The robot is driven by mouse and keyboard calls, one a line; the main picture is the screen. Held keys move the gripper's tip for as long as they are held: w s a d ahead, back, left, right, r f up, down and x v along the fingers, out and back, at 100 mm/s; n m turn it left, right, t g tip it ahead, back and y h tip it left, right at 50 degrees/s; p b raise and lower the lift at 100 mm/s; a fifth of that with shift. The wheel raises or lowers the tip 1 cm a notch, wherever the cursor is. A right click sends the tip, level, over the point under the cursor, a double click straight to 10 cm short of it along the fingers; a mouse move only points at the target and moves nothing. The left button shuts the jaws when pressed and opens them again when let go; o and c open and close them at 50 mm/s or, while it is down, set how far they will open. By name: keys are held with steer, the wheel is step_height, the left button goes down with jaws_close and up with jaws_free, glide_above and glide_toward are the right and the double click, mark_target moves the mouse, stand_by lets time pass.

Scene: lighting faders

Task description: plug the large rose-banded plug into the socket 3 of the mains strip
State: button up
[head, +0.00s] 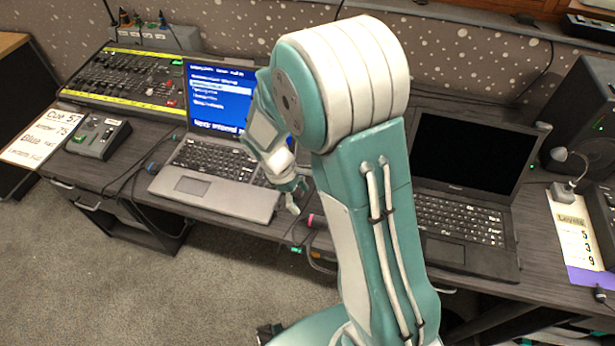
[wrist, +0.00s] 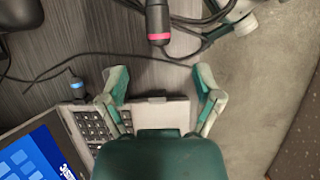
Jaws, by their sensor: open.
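The rose-banded plug (wrist: 157,18) is dark, with a pink band, and lies on the desk at the top middle of the wrist view. In the head view its pink band (head: 314,220) shows near the desk's front edge, partly hidden by my arm. My gripper (wrist: 161,88) is open and empty, its two fingers spread apart, with the plug beyond the fingertips and not between them. In the head view my gripper (head: 291,192) is over the front right corner of the silver laptop.
The silver laptop (head: 228,200) and black laptop (head: 465,250) stand either side of my arm. A blue-banded plug (wrist: 77,88) lies beside the silver laptop. A lighting desk (head: 125,80) and a grey box (head: 160,38) are at the back left. Loose cables cross the desk.

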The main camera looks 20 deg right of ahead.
mark_target(311, 216)
steer(key=x, duration=0.8)
steer(key=shift+w+d+f, duration=0.15)
steer(key=shift+w+f, duration=0.1)
steer(key=shift+f, duration=0.05)
steer(key=shift+s+f, duration=0.1)
steer(key=shift+f, duration=0.4)
steer(key=shift+a, duration=0.25)
steer(key=shift+d, duration=0.25)
steer(key=c, duration=1.1)
steer(key=shift+a+r, duration=0.15)
steer(key=shift+r, duration=0.9)
steer(key=shift+c, duration=0.2)
steer(key=shift+r, duration=1.4)
